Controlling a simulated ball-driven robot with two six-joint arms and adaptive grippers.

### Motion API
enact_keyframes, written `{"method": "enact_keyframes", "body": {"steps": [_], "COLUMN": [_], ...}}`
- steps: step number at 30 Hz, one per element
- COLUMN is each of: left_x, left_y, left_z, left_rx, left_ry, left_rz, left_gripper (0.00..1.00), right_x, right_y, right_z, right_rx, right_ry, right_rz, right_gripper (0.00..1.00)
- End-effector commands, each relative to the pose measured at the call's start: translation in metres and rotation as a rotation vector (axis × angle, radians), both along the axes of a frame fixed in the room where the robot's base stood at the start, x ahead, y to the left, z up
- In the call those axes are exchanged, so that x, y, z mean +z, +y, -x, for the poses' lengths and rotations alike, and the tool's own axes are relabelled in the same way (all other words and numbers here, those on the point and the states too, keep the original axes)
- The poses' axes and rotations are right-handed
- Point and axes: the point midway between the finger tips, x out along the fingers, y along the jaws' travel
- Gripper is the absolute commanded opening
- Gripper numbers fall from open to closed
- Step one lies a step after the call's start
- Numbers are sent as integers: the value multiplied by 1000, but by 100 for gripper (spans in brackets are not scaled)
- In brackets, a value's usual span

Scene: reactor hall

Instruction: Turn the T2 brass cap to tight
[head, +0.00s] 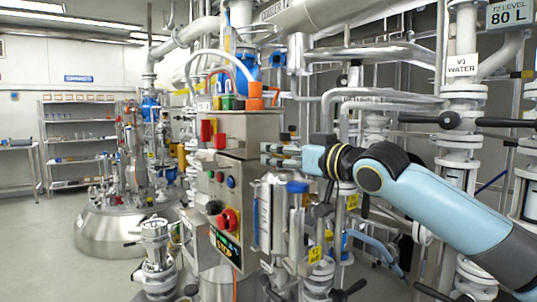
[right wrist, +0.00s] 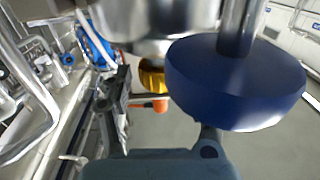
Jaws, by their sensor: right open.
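My right gripper (head: 265,154) reaches in from the right in the head view, its fingers pointing left beside the steel control box. In the right wrist view its open fingers (right wrist: 162,122) have nothing clearly held between them. A yellow-gold round part (right wrist: 152,77), possibly the brass cap, shows beyond the fingers under a steel body. It is partly hidden by a large dark-blue disc. I cannot pick out the brass cap in the head view. A yellow T2 tag (head: 315,255) hangs below the gripper. My left gripper is not in view.
The control box (head: 236,132) stands close to the fingertips. The blue disc (right wrist: 235,85) on a steel rod is very near the right wrist camera. A blue-topped cylinder (head: 297,187) is below the gripper. Dense pipes and the V1 valve column (head: 463,100) crowd the right.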

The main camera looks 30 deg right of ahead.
Motion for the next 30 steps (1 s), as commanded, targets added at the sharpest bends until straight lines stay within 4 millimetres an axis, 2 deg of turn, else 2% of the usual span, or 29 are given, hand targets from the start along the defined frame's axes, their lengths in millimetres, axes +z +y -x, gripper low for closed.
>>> {"method": "enact_keyframes", "body": {"steps": [5, 9, 15, 23, 30], "left_x": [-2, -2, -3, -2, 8], "left_y": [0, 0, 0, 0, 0], "left_z": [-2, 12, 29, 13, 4], "left_rx": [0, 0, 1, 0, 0], "left_ry": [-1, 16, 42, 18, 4], "left_rz": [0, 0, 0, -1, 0], "left_gripper": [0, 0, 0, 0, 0], "right_x": [0, 0, 0, 0, 2], "right_y": [1, 1, 1, 1, 2], "right_z": [1, 1, 1, 1, 1], "right_rx": [1, 0, 0, 0, -27], "right_ry": [0, 0, 0, 1, 2], "right_rz": [0, 1, 1, 1, -1], "right_gripper": [59, 59, 34, 0, 0]}}
